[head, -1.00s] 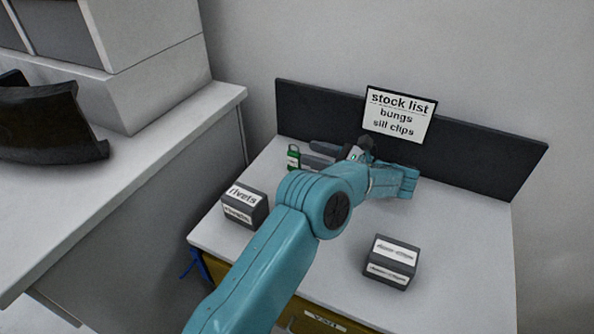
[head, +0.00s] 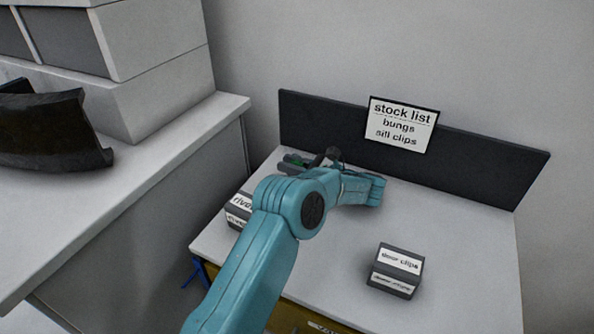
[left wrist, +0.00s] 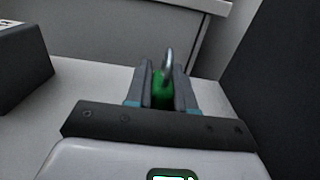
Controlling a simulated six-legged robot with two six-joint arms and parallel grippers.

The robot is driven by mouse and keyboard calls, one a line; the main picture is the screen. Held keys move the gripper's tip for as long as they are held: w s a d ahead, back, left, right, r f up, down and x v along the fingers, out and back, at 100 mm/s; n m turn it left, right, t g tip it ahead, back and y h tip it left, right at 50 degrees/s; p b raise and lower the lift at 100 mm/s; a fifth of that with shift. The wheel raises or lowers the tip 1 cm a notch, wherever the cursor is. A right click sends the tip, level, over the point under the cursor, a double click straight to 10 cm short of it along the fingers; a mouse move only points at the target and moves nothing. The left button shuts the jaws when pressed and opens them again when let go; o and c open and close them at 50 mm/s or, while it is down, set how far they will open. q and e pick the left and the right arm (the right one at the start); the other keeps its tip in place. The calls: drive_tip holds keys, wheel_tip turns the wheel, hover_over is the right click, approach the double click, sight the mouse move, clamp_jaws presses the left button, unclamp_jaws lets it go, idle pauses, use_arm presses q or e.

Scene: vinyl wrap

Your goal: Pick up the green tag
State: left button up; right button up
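The green tag (left wrist: 160,92) stands between the two fingers of my left gripper (left wrist: 163,90) in the left wrist view, its metal loop (left wrist: 168,60) rising above them. The fingers are close on both sides of it; I cannot tell whether they press on it. In the head view the left gripper (head: 292,163) is low over the bench's back left corner. A little green of the tag (head: 298,163) shows between its fingers; the rest is hidden. My right gripper is not in view.
A rivets box (head: 238,212) is partly behind my left arm on the bench (head: 340,270). A door clips box (head: 395,270) stands at the front right. A dark back panel (head: 480,175) carries a stock list sign (head: 401,125). A counter (head: 150,180) stands at left.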

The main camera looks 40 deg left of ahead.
use_arm(q)
clamp_jaws()
wheel_tip(320, 180, up, 20)
drive_tip(key=p, duration=0.1)
drive_tip(key=shift+p, duration=0.3)
drive_tip(key=shift+s, duration=0.1)
idle(0.7)
